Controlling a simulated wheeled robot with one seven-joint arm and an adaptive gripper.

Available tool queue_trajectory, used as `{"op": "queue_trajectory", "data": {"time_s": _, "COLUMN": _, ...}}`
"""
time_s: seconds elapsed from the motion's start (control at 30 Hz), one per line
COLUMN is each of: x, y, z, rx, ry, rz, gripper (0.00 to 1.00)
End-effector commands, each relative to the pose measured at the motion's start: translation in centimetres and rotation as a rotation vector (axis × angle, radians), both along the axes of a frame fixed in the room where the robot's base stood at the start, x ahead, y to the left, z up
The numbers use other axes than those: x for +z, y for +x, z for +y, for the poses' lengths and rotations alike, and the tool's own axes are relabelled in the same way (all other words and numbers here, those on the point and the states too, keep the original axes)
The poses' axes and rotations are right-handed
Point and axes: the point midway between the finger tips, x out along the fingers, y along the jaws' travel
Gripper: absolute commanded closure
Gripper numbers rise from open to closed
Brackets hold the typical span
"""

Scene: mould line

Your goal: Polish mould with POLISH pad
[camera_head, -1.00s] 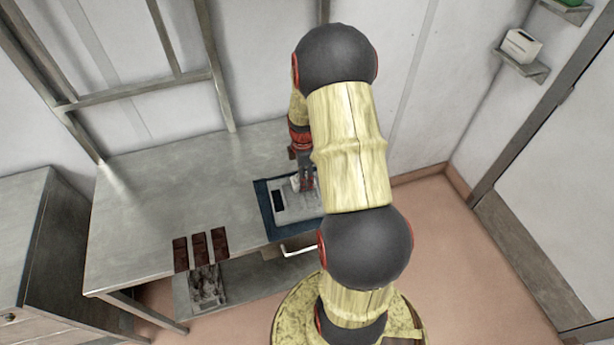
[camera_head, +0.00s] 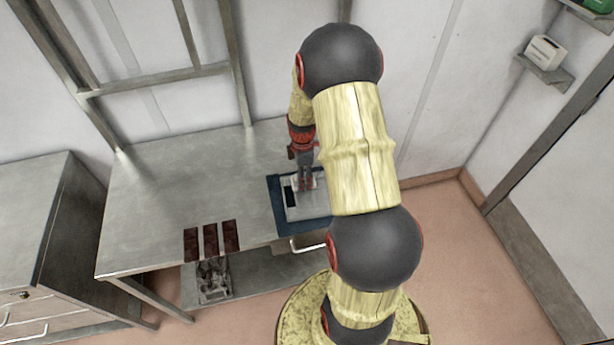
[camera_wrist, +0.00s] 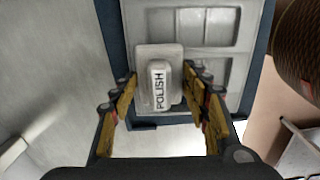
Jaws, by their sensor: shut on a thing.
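The POLISH pad (camera_wrist: 160,87), a pale block with a raised handle marked POLISH, is between the fingers of my gripper (camera_wrist: 165,80) in the wrist view. My gripper is shut on the pad's handle. The pad lies over the edge of the grey mould (camera_wrist: 215,60), which has several rectangular cavities. I cannot tell whether pad and mould touch. In the head view my gripper (camera_head: 305,184) points down over the left part of the mould (camera_head: 307,208). The mould lies on a dark blue mat (camera_head: 277,207), and my arm hides its right side.
The metal table (camera_head: 170,190) has free room left of the mat. Several dark brown bars (camera_head: 211,240) lie near its front edge. A lower shelf (camera_head: 262,272) holds a metal tray (camera_head: 214,280). A drawer cabinet (camera_head: 40,220) stands at the left.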

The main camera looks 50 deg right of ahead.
Motion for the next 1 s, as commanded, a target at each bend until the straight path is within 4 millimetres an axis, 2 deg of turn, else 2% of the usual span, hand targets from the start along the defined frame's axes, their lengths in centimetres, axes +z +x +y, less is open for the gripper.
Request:
{"op": "queue_trajectory", "data": {"time_s": 0.23, "x": -0.2, "y": -0.2, "z": 0.2, "rx": -0.001, "ry": 0.003, "rz": 0.004, "gripper": 0.74}}
{"op": "queue_trajectory", "data": {"time_s": 0.37, "x": 0.3, "y": -0.2, "z": 0.2, "rx": -0.001, "ry": 0.003, "rz": 0.004, "gripper": 0.74}}
{"op": "queue_trajectory", "data": {"time_s": 1.0, "x": 6.2, "y": 0.0, "z": 0.1, "rx": -0.001, "ry": 0.001, "rz": 0.001, "gripper": 0.74}}
